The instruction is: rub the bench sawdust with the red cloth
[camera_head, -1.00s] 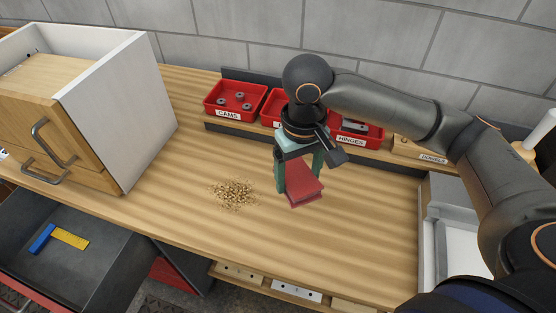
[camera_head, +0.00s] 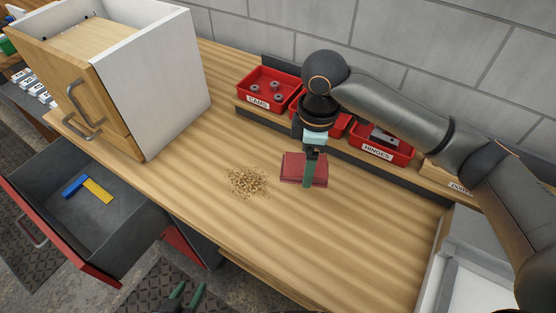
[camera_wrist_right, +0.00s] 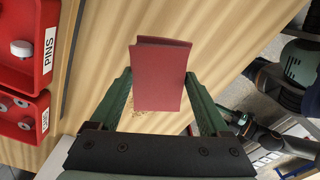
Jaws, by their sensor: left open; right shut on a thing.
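The sawdust (camera_head: 247,181) is a loose tan patch on the wooden bench (camera_head: 330,232). The folded red cloth (camera_head: 292,166) is just right of the sawdust in the head view; I cannot tell whether it touches the bench. My right gripper (camera_head: 309,182) is shut on the cloth. The right wrist view shows the cloth (camera_wrist_right: 162,75) between the green fingers, with a few sawdust specks past its left edge. My left gripper (camera_head: 187,290) is open and empty at the bottom of the head view, low in front of the bench.
Red bins, including a CAMS bin (camera_head: 262,101) and a HINGES bin (camera_head: 383,151), line the back. A wooden cabinet (camera_head: 155,85) stands at the left. An open drawer (camera_head: 132,225) holds blue and yellow pieces. The bench front is clear.

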